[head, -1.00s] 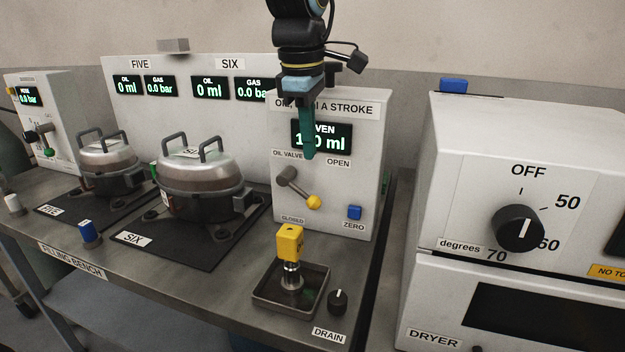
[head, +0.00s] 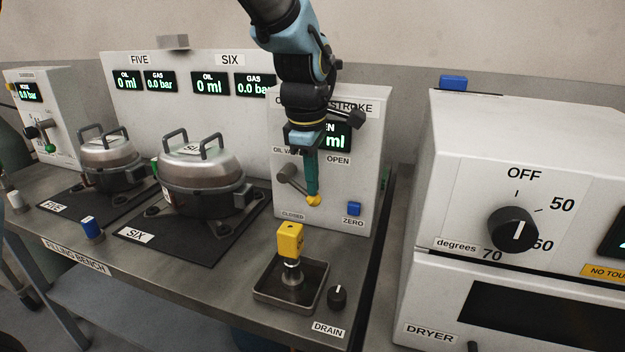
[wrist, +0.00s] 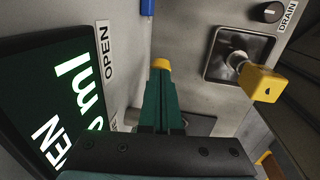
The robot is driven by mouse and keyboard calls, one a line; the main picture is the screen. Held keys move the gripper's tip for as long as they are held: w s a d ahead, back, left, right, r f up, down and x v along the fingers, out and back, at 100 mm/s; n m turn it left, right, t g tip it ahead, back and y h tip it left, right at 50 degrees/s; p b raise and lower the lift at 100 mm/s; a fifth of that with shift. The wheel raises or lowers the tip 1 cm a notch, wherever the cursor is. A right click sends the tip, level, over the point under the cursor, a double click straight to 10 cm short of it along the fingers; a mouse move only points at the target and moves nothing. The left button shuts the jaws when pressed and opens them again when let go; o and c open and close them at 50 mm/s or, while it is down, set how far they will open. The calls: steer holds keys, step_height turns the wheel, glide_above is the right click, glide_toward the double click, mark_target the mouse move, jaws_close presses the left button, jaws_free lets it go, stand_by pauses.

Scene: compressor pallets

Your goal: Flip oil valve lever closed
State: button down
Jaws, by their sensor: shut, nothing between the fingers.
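The oil valve lever (head: 291,176) is a grey handle with a yellow knob (head: 313,201) on the front of the white oil box (head: 362,185). It slants down to the right, between the OPEN label (head: 339,160) and the CLOSED label (head: 293,216). My gripper (head: 312,193) has green fingers, shut and pointing down, with tips at the yellow knob. In the wrist view the knob (wrist: 160,64) shows just beyond the fingertips (wrist: 160,78). I cannot tell whether they touch. My arm hides part of the box's display.
A yellow-topped fitting (head: 290,240) stands in the drain tray (head: 262,295) below the box, beside the drain knob (head: 337,296). The blue ZERO button (head: 354,209) is right of the lever. Compressor SIX (head: 200,185) stands to the left and the dryer (head: 470,130) to the right.

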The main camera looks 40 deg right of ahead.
mark_target(311, 197)
steer(key=shift+s+d+f+t+y, duration=0.15)
steer(key=shift+f+t+y, duration=0.6)
steer(key=shift+t, duration=0.45)
steer(key=shift+w+f+m+t+y+b, duration=0.15)
steer(key=shift+f+t+y+b, duration=0.2)
steer(key=shift+f+t+b, duration=0.2)
steer(key=shift+w+f+m+t+y+b, duration=0.15)
steer(key=shift+f+t+y+b, duration=0.15)
steer(key=shift+f+t+b, duration=0.2)
steer(key=t+b, duration=0.1)
steer(key=a+f+t+y+b, duration=0.1)
steer(key=t+b, duration=0.1)
steer(key=shift+w+f+y+b, duration=0.25)
steer(key=shift+w+y+b, duration=0.05)
steer(key=shift+w, duration=0.05)
steer(key=shift+w+a+f+b, duration=0.2)
steer(key=shift+w+b, duration=0.2)
steer(key=shift+b, duration=0.55)
steer(key=shift+w+a, duration=0.15)
